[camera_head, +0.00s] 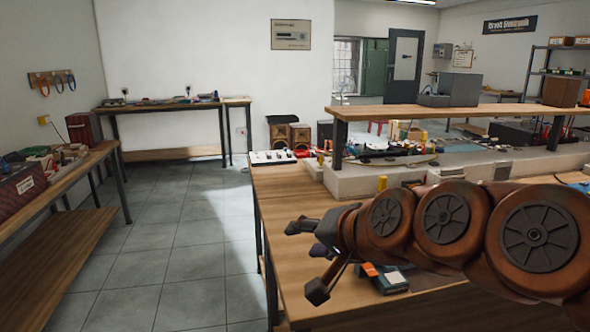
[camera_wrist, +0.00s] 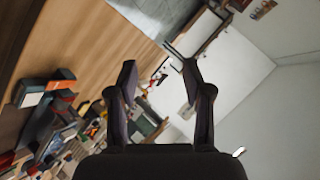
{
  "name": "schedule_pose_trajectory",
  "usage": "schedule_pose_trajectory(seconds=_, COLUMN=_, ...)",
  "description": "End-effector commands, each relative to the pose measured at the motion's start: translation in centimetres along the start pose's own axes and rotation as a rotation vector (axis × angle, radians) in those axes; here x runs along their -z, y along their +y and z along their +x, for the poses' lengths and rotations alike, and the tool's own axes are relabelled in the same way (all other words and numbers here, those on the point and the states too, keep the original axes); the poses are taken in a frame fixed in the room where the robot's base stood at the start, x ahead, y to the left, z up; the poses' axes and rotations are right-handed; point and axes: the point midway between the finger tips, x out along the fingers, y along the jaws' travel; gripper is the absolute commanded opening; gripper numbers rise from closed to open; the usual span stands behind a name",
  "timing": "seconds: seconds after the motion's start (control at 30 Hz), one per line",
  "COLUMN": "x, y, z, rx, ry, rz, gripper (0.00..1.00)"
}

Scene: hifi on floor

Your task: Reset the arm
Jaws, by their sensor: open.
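My arm reaches in from the right in the head view, over the wooden workbench (camera_head: 285,210). My gripper (camera_head: 305,258) points left, above the bench's left part. In the wrist view my gripper (camera_wrist: 156,72) has its two dark fingers spread apart, with nothing between them. Past the fingertips the wrist view shows the room, tilted, with a white wall (camera_wrist: 235,80).
A blue-grey device (camera_head: 392,282) and an orange item (camera_head: 368,269) lie on the bench beneath my arm. A raised wooden shelf (camera_head: 400,112) stands behind, with clutter under it. A side bench (camera_head: 75,170) is at left. The tiled floor (camera_head: 170,260) between is clear.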

Motion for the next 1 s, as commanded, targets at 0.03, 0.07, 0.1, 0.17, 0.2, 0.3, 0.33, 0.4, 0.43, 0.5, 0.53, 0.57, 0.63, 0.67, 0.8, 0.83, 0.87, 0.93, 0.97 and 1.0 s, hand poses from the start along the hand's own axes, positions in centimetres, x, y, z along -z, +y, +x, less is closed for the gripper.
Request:
schedule_pose_trajectory(seconds=0.03, x=-0.6, y=0.6, z=-1.3, rx=-0.068, ry=-0.048, rz=-0.045, gripper=0.50)
schedule_pose_trajectory(seconds=0.07, x=-1.3, y=1.5, z=-1.8, rx=-0.107, ry=-0.078, rz=-0.072, gripper=0.50)
schedule_pose_trajectory(seconds=0.1, x=-2.4, y=2.7, z=-2.4, rx=-0.158, ry=-0.125, rz=-0.104, gripper=0.50)
schedule_pose_trajectory(seconds=0.17, x=-3.7, y=4.5, z=-3.7, rx=-0.235, ry=-0.190, rz=-0.150, gripper=0.50)
schedule_pose_trajectory(seconds=0.2, x=-4.5, y=5.7, z=-4.7, rx=-0.286, ry=-0.237, rz=-0.178, gripper=0.50)
schedule_pose_trajectory(seconds=0.3, x=-6.7, y=8.8, z=-7.6, rx=-0.409, ry=-0.360, rz=-0.233, gripper=0.50)
schedule_pose_trajectory(seconds=0.33, x=-7.4, y=9.7, z=-8.7, rx=-0.446, ry=-0.402, rz=-0.246, gripper=0.50)
schedule_pose_trajectory(seconds=0.4, x=-8.8, y=11.6, z=-11.4, rx=-0.526, ry=-0.495, rz=-0.271, gripper=0.50)
schedule_pose_trajectory(seconds=0.43, x=-9.3, y=12.3, z=-12.6, rx=-0.557, ry=-0.532, rz=-0.279, gripper=0.50)
schedule_pose_trajectory(seconds=0.5, x=-10.5, y=13.8, z=-15.4, rx=-0.625, ry=-0.620, rz=-0.290, gripper=0.50)
schedule_pose_trajectory(seconds=0.53, x=-11.0, y=14.3, z=-16.5, rx=-0.648, ry=-0.654, rz=-0.294, gripper=0.50)
schedule_pose_trajectory(seconds=0.57, x=-11.5, y=14.8, z=-17.6, rx=-0.671, ry=-0.688, rz=-0.294, gripper=0.50)
schedule_pose_trajectory(seconds=0.63, x=-12.4, y=15.7, z=-19.7, rx=-0.714, ry=-0.753, rz=-0.294, gripper=0.50)
schedule_pose_trajectory(seconds=0.67, x=-12.7, y=16.0, z=-20.4, rx=-0.729, ry=-0.776, rz=-0.293, gripper=0.50)
schedule_pose_trajectory(seconds=0.8, x=-13.6, y=16.8, z=-22.5, rx=-0.766, ry=-0.841, rz=-0.290, gripper=0.50)
schedule_pose_trajectory(seconds=0.83, x=-13.7, y=16.8, z=-22.7, rx=-0.769, ry=-0.847, rz=-0.289, gripper=0.50)
schedule_pose_trajectory(seconds=0.87, x=-13.8, y=16.9, z=-22.8, rx=-0.771, ry=-0.851, rz=-0.289, gripper=0.50)
schedule_pose_trajectory(seconds=0.93, x=-13.9, y=17.0, z=-22.8, rx=-0.772, ry=-0.854, rz=-0.290, gripper=0.50)
schedule_pose_trajectory(seconds=0.97, x=-13.9, y=17.0, z=-22.8, rx=-0.772, ry=-0.854, rz=-0.290, gripper=0.50)
schedule_pose_trajectory(seconds=1.0, x=-13.9, y=17.0, z=-22.8, rx=-0.772, ry=-0.854, rz=-0.290, gripper=0.50)
